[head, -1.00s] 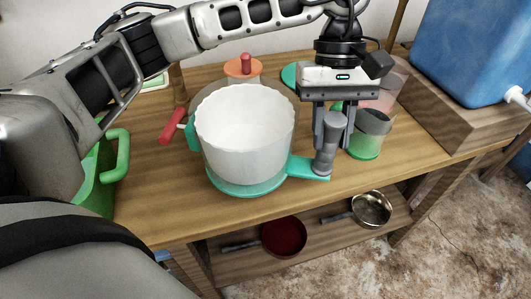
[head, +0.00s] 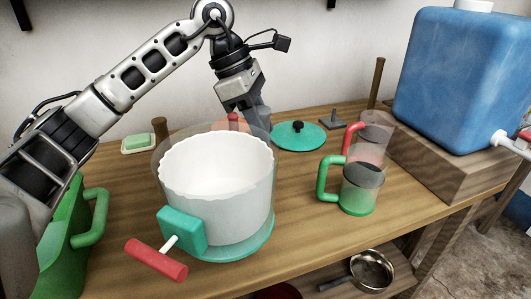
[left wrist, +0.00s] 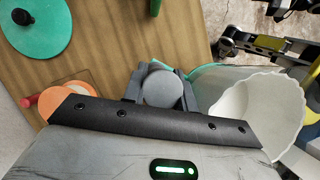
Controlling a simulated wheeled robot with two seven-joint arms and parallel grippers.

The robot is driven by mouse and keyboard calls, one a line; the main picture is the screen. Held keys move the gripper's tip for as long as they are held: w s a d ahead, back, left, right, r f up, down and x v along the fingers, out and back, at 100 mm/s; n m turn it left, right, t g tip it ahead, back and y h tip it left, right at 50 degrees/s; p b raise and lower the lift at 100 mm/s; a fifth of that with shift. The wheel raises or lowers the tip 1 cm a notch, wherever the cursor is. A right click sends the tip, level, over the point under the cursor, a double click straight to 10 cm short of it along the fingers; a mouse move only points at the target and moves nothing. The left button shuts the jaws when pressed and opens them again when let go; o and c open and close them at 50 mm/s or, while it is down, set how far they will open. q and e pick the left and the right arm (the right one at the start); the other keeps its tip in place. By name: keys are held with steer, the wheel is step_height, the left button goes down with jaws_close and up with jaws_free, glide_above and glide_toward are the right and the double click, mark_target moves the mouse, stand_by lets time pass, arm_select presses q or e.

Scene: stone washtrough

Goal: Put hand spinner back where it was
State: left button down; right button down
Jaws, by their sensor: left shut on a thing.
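The hand spinner (head: 216,215) stands upright on the wooden table, a white scalloped basket inside a clear bowl on a teal base. Its teal gear box and red crank handle (head: 155,260) face me at the front left. The white basket also shows at the right of the left wrist view (left wrist: 265,110). My left gripper (head: 256,112) is behind the spinner, shut on its grey upright handle; the round grey top shows between the fingers in the left wrist view (left wrist: 162,89). The head view hides the handle's lower part behind the bowl.
A teal lid (head: 298,137) lies behind right. Two clear mugs, one green-handled (head: 358,185) and one red-handled (head: 375,130), stand at right, near a blue water tank (head: 455,80). A green container (head: 70,225) stands left. Table between spinner and mugs is clear.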

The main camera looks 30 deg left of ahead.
arm_select(q)
steer(key=w+a+f, duration=0.1)
steer(key=w+f, duration=0.4)
steer(key=f, duration=0.4)
steer(key=shift+a, duration=0.2)
steer(key=shift+s, duration=0.1)
steer(key=shift+f, duration=0.1)
steer(key=c, duration=1.1)
jaws_free()
steer(key=shift+f, duration=0.1)
steer(key=v, duration=1.2)
steer(key=shift+r+p, duration=0.25)
steer(key=shift+p, duration=0.1)
